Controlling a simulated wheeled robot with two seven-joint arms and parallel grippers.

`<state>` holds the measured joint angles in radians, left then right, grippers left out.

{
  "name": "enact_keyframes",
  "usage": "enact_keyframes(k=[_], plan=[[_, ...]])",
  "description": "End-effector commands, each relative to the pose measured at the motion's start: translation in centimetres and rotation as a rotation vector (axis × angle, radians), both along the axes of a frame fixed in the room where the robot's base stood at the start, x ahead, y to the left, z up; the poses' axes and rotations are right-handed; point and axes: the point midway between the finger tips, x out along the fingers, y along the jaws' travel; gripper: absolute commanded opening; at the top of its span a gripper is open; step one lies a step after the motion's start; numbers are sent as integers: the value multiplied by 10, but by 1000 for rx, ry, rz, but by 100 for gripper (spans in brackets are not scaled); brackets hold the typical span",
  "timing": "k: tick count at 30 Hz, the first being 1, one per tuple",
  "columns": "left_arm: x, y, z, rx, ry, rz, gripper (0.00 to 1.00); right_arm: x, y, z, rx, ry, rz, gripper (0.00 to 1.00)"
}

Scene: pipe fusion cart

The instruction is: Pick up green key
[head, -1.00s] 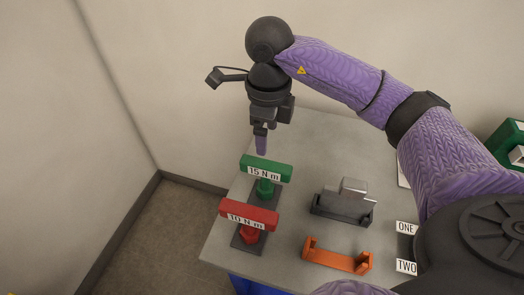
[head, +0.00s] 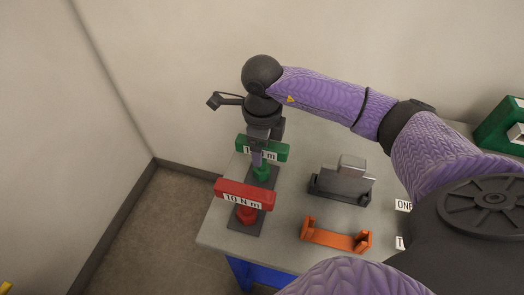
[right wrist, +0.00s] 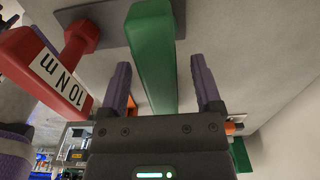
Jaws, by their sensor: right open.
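The green key (head: 276,151) is a T-shaped handle with a "15 N m" label, upright on a dark base plate on the grey table. My right gripper (head: 257,158) is at its handle, covering part of the label in the head view. In the right wrist view the green key (right wrist: 153,60) runs between the two open purple fingers of my right gripper (right wrist: 163,88), with gaps at both sides; I cannot tell whether either finger touches it. My left gripper is not in view.
The red "10 N m" key (head: 245,194) stands close in front of the green one. A grey block in a dark holder (head: 340,185) and an orange bracket (head: 335,236) lie to the right. A green case (head: 503,128) is at the far right.

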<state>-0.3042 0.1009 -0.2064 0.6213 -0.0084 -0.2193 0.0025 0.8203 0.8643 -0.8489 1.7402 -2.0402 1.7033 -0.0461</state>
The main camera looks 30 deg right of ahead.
Motion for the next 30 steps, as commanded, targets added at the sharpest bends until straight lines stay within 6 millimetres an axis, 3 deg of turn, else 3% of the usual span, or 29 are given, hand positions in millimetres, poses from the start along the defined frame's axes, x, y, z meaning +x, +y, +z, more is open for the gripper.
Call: enact_keyframes(k=[14,25,26,30], plan=[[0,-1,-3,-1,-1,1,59,0,0,-4,0,0,0,82],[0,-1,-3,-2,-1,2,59,0,0,-4,0,0,0,4],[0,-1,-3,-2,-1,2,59,0,0,-4,0,0,0,0],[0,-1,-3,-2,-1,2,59,0,0,-4,0,0,0,0]])
